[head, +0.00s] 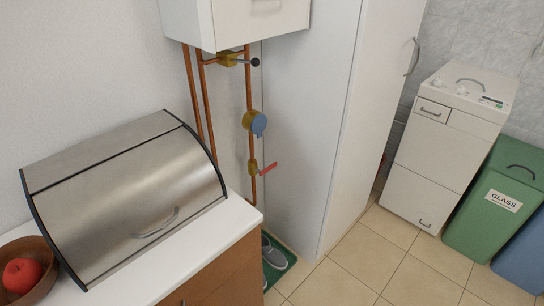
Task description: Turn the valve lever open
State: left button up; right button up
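A brass valve with a red lever (268,168) sits on a vertical copper pipe (250,95) on the wall, left of the tall white cabinet. The red lever sticks out to the right of the pipe, tilted slightly upward, not in line with it. Above it is a round brass meter with a blue face (259,124). Higher up is another brass fitting (228,60) with a dark rod ending in a black knob (255,62). Neither of my grippers shows in the head view.
A counter (228,216) at the lower left carries a steel bread box (130,190) and a bowl (48,258) with a red apple. A tall cabinet (315,120) stands right of the pipes. Shoes lie on a green mat (285,266). The tiled floor (365,260) is clear.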

aim_at(261, 172)
jog(key=i+l, duration=0.15)
jog(key=l, duration=0.25)
jog(key=i+l+u, duration=0.1)
jog(key=l, duration=0.3)
jog(key=i+l, duration=0.25)
jog(key=l, duration=0.2)
jog(key=i+l+u, duration=0.15)
jog(key=l, duration=0.25)
jog(key=i+l, duration=0.1)
jog(key=l, duration=0.3)
